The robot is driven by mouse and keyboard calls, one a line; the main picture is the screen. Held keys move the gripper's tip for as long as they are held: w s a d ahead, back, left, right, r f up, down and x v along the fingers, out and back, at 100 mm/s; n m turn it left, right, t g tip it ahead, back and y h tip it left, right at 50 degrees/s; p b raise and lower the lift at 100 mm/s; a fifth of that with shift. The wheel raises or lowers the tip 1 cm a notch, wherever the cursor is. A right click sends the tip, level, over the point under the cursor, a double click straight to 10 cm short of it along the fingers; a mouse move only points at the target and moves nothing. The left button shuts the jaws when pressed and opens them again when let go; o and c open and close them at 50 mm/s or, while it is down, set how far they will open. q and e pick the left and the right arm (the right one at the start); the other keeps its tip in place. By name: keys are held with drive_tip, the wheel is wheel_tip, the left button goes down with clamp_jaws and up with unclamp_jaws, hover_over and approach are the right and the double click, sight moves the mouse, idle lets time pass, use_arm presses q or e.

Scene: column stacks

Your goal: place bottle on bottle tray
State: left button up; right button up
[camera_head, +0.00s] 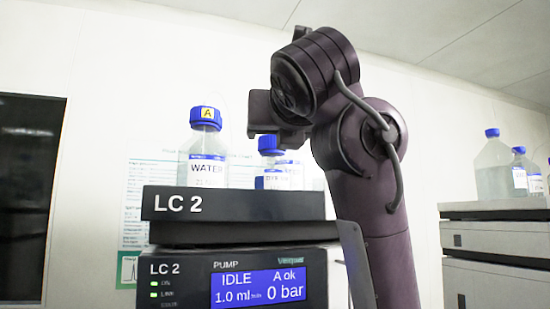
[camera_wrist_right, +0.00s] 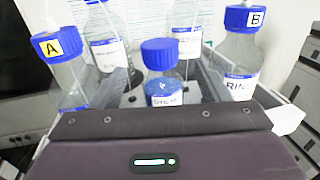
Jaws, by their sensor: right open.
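The black bottle tray marked LC 2 (camera_head: 270,206) sits on top of the pump unit in the head view. A clear WATER bottle (camera_head: 205,160) with a blue cap and yellow A label stands upright on its left part. My right gripper (camera_head: 262,112) is open just above and behind this smaller bottle. My left gripper is out of view.
In the wrist view, bottle A (camera_wrist_right: 62,70) and bottle B (camera_wrist_right: 240,50) flank the small bottle, with another bottle (camera_wrist_right: 105,40) behind. More bottles (camera_head: 495,165) stand on a separate unit at the right. The pump (camera_head: 240,280) has a lit display.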

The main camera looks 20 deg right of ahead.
drive_tip(key=shift+s+a+b, duration=0.15)
drive_tip(key=shift+s+b, duration=0.15)
drive_tip(key=shift+s, duration=0.55)
drive_tip(key=shift+s+a+b, duration=0.15)
drive_tip(key=shift+s+b, duration=0.1)
drive_tip(key=shift+s, duration=0.6)
